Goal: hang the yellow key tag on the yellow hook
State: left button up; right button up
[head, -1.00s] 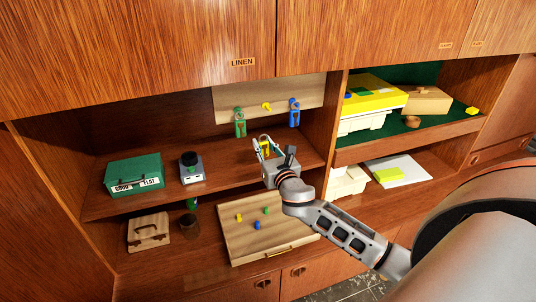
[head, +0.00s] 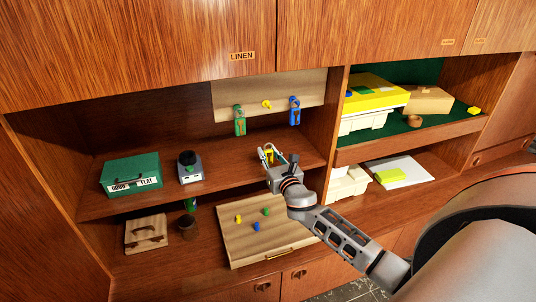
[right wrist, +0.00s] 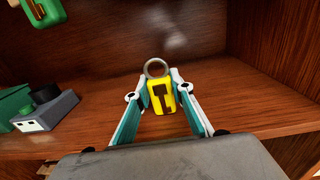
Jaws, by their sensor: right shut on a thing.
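The yellow key tag (right wrist: 162,98), with a dark key shape on its face and a grey ring at its top, is held between the fingers of my right gripper (right wrist: 161,97). In the head view the right gripper (head: 268,154) is over the middle shelf, below the hook board, with the yellow tag partly hidden between its fingers. The yellow hook (head: 267,104) is bare, in the middle of the light wooden board (head: 247,92). The tag is apart from the hook, lower than it. My left gripper is not in view.
A green key tag (head: 240,121) and a blue key tag (head: 294,112) hang on either side of the yellow hook. A green box (head: 131,172) and a small grey device (head: 190,171) stand on the shelf at left. An upright divider (head: 328,120) is at right.

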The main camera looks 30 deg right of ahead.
jog(key=shift+f, duration=0.1)
jog(key=shift+f, duration=0.15)
jog(key=o, duration=1)
jog(key=shift+o, duration=0.2)
